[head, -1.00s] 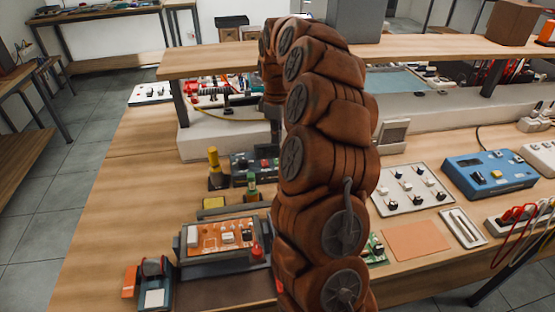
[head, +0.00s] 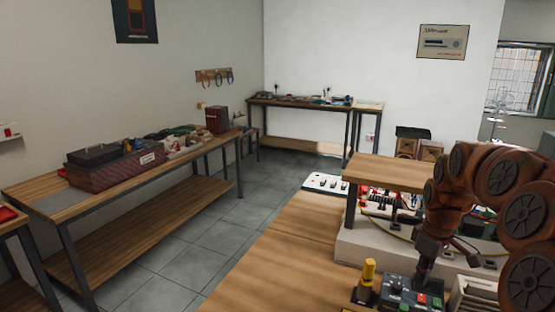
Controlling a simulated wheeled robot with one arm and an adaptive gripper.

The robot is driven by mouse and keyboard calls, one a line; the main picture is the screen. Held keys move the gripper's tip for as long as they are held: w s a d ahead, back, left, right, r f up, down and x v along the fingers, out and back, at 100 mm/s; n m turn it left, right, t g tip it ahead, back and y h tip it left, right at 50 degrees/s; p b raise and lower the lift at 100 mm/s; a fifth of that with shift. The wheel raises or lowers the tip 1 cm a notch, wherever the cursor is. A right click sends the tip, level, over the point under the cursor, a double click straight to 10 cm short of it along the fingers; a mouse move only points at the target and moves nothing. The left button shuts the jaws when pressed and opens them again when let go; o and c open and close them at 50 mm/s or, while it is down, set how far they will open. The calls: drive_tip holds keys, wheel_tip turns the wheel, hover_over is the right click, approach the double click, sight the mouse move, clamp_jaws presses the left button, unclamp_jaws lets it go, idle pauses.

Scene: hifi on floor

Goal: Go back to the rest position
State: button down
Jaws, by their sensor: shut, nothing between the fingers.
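My brown jointed arm arches in from the right edge in the head view. My gripper (head: 425,272) hangs from its end, dark and pointing down, just above a small dark device with coloured buttons (head: 412,298) on the workbench. It is shut with nothing in it. Its fingertips are small and partly lost against the dark device.
The workbench (head: 290,265) has bare wood left of my arm. A yellow-topped post (head: 368,278) stands close left of my gripper. A raised shelf (head: 385,172) is behind it. A side bench (head: 150,185) carries a toolbox (head: 115,165). Tiled floor (head: 215,225) lies between.

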drive_tip(key=s+a+m, duration=0.1)
drive_tip(key=s+a, duration=0.4)
drive_tip(key=s, duration=0.2)
drive_tip(key=s+a+r+m, duration=0.1)
drive_tip(key=s+a, duration=0.4)
drive_tip(key=s, duration=0.3)
drive_tip(key=s+a+m+g, duration=0.1)
drive_tip(key=s+a, duration=0.5)
drive_tip(key=s, duration=0.1)
drive_tip(key=shift+s+r+m+p, duration=0.2)
drive_tip(key=shift+s+m+p, duration=0.1)
drive_tip(key=shift+m, duration=0.1)
drive_tip(key=s+a+f+m, duration=0.1)
drive_tip(key=s+f+m, duration=0.1)
drive_tip(key=s, duration=0.7)
drive_tip(key=shift+s+f+m+g, duration=0.15)
drive_tip(key=shift+f+m+g, duration=0.25)
drive_tip(key=shift+a, duration=0.1)
